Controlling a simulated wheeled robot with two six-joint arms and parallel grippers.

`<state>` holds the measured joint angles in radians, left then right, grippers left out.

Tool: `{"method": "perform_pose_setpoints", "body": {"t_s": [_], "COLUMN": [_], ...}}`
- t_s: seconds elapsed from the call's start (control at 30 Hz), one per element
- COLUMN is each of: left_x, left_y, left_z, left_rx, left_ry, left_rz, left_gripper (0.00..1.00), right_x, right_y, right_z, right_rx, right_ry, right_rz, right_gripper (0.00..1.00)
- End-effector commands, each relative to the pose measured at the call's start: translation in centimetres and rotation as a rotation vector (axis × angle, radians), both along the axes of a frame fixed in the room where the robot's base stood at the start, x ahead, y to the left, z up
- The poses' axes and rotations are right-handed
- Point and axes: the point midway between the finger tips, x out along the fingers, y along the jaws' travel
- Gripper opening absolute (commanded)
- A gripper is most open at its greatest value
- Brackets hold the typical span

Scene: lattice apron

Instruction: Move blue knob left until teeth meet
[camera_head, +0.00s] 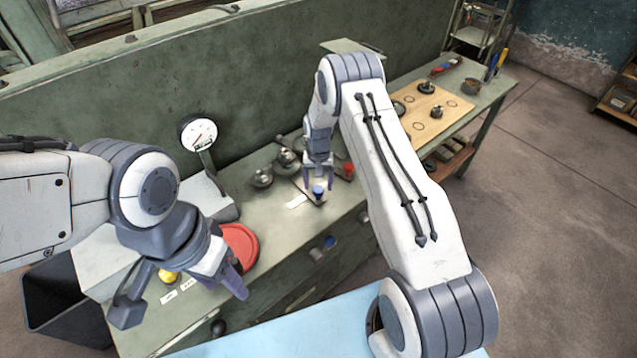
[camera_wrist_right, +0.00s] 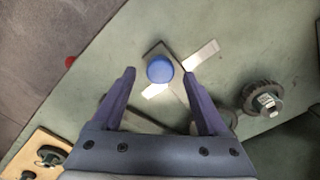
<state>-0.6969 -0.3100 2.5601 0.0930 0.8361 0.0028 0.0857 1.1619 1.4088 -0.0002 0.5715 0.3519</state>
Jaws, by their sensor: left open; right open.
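The blue knob (camera_head: 318,191) stands on a small metal slide plate on the bench, below my right gripper (camera_head: 319,180) in the head view. In the right wrist view the blue knob (camera_wrist_right: 160,69) lies between and just beyond the fingertips of my open right gripper (camera_wrist_right: 158,73); I see no contact. Toothed gears (camera_head: 287,157) stand left of the knob in the head view, and one gear (camera_wrist_right: 263,98) shows at right in the wrist view. Whether any teeth meet is hidden. My left gripper (camera_head: 185,305) is open and empty over the bench's near left end.
A red knob (camera_head: 348,171) stands right of the blue one. A dial gauge (camera_head: 198,133), a red disc (camera_head: 238,247) and a yellow knob (camera_head: 169,277) are to the left. A wooden board (camera_head: 432,112) with gears lies at the far right. A white label (camera_head: 297,201) lies beside the slide plate.

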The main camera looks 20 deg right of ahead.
Motion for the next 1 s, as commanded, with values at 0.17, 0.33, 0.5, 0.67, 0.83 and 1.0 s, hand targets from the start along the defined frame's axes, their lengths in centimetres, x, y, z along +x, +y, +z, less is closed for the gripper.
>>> {"method": "perform_pose_setpoints", "body": {"t_s": [0.17,0.33,0.5,0.67,0.83,1.0], "left_x": [0.0,0.0,0.0,0.0,0.0,0.0], "left_y": [0.0,0.0,0.0,0.0,0.0,0.0], "left_z": [0.5,0.5,0.5,0.5,0.5,0.5], "left_rx": [0.0,0.0,0.0,0.0,0.0,0.0], "left_ry": [0.0,0.0,0.0,0.0,0.0,0.0], "left_rz": [-0.001,-0.002,-0.002,-0.001,-0.001,-0.001], "left_gripper": [0.5,0.5,0.5,0.5,0.5,0.5], "right_x": [0.0,0.0,0.0,0.0,0.0,0.0], "right_y": [0.0,0.0,0.0,0.0,0.0,0.0], "right_z": [-1.4,-1.7,-1.6,-1.6,-1.6,-1.6], "right_rx": [0.0,0.0,0.0,0.0,0.0,0.0], "right_ry": [0.0,-0.001,-0.001,-0.001,-0.001,-0.001], "right_rz": [0.001,0.001,0.001,0.0,0.0,0.0], "right_gripper": [0.77,0.77,0.65,0.04,0.0,0.0]}}
